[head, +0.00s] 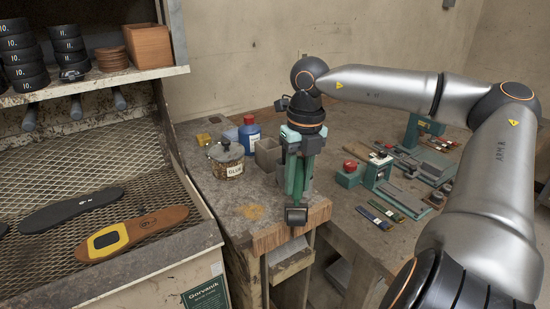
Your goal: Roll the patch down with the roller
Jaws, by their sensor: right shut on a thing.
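A tan shoe sole (157,222) lies on the mesh shelf at the left. On its wide end is a yellow area with a dark patch (105,240) in it. My right gripper (297,190) points down over the front corner of the wooden bench, to the right of the sole and well apart from it. It is shut on the roller (296,215), whose dark head shows below the fingers. The roller's handle is mostly hidden by the fingers. My left gripper is not in view.
A dark sole (70,210) lies behind the tan one. A glue jar (227,161) and a blue bottle (249,134) stand on the bench (245,212), left of my gripper. A red-topped green machine (350,174) stands at the right. The shelf's raised front edge (150,266) borders the soles.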

